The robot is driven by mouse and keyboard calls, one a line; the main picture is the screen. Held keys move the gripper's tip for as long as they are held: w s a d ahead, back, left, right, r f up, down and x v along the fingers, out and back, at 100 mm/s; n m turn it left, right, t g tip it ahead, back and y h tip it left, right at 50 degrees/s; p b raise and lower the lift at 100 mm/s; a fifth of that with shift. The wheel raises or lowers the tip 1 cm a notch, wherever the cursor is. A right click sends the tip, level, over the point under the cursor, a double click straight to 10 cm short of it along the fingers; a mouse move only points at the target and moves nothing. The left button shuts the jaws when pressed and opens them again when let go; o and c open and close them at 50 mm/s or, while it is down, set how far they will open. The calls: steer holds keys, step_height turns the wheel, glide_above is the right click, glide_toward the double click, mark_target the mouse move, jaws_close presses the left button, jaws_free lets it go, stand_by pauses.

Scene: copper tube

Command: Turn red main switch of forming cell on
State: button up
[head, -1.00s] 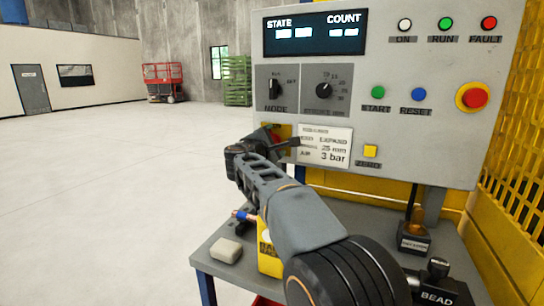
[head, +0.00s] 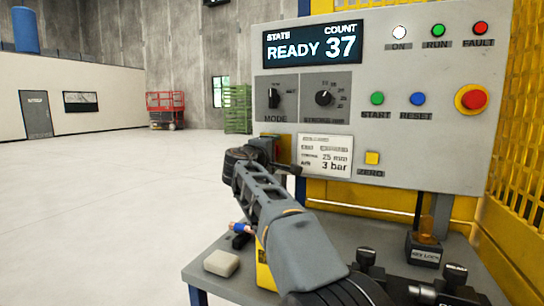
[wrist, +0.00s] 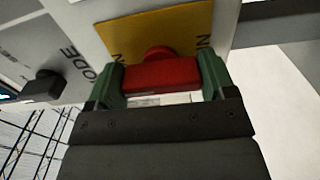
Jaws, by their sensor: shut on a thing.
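The red main switch (wrist: 160,76) sits on a yellow plate (wrist: 150,30) on the forming cell's grey panel. In the wrist view the two green fingers of my gripper (wrist: 161,70) are shut on the sides of its red handle. In the head view my gripper and wrist (head: 262,152) hide the switch, and only a little of the plate (head: 284,145) shows. The panel display (head: 313,46) reads READY and 37. The ON lamp (head: 399,32) is bright white.
The black MODE knob (head: 273,98) is above the switch, with a second knob (head: 323,97) beside it. A white label plate (head: 325,156) is right of it. Below is the bench (head: 215,287) with a pale block (head: 221,263). Open floor lies left.

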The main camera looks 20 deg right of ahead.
stand_by(0.3)
steer(key=o, duration=0.9)
steer(key=v, duration=1.3)
steer(key=shift+s+a+b, duration=0.25)
steer(key=shift+a+b, duration=0.05)
steer(key=shift+a, duration=0.05)
steer(key=shift+r, duration=0.1)
